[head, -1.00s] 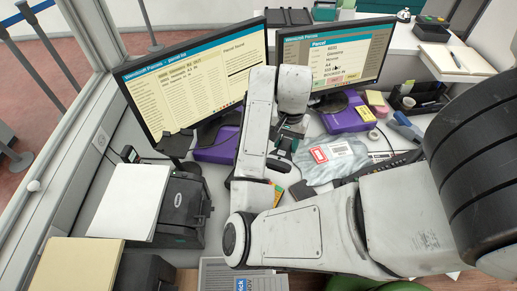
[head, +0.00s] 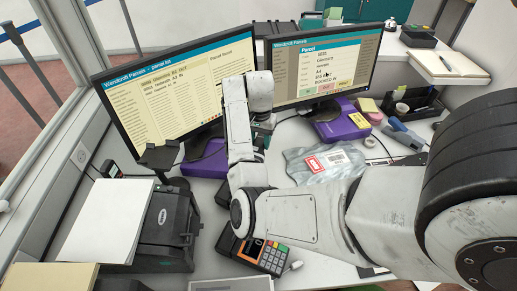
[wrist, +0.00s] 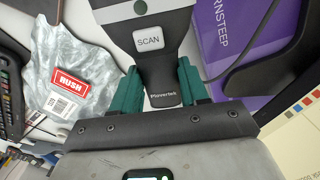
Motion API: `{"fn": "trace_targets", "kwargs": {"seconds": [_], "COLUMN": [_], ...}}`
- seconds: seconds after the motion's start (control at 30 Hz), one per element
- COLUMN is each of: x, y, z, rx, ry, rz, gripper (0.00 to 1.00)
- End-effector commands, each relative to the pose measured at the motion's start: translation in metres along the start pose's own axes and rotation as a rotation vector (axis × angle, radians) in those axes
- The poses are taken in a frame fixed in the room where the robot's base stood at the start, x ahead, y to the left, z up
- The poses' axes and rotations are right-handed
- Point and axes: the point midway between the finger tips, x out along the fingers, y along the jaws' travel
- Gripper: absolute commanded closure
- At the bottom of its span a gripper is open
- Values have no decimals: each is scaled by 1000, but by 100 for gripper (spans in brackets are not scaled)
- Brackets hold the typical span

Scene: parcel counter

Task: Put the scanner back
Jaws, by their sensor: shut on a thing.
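In the head view my arm hides most of my gripper (head: 262,121); only a bit of green shows in front of the monitors, and the scanner cannot be made out there. No holder for the scanner can be clearly identified.
A grey parcel bag (head: 296,169) with a red RUSH label lies right of my gripper. Two monitors (head: 167,93) stand behind, on purple bases (head: 342,128). A black printer (head: 168,222) stands left, a card terminal (head: 272,254) in front. A tape dispenser (head: 405,137) lies at right.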

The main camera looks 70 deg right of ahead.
Motion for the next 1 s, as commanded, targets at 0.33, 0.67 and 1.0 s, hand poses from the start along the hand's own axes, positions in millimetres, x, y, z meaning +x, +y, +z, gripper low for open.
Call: {"fn": "trace_targets", "kwargs": {"seconds": [0.33,0.67,1.0], "x": [32,40,48], "y": [-6,-6,-6], "z": [-5,-5,-5], "rx": [-2,-1,-1], "ry": [-2,1,1], "rz": [1,-1,-1], "gripper": [93,93,93]}}
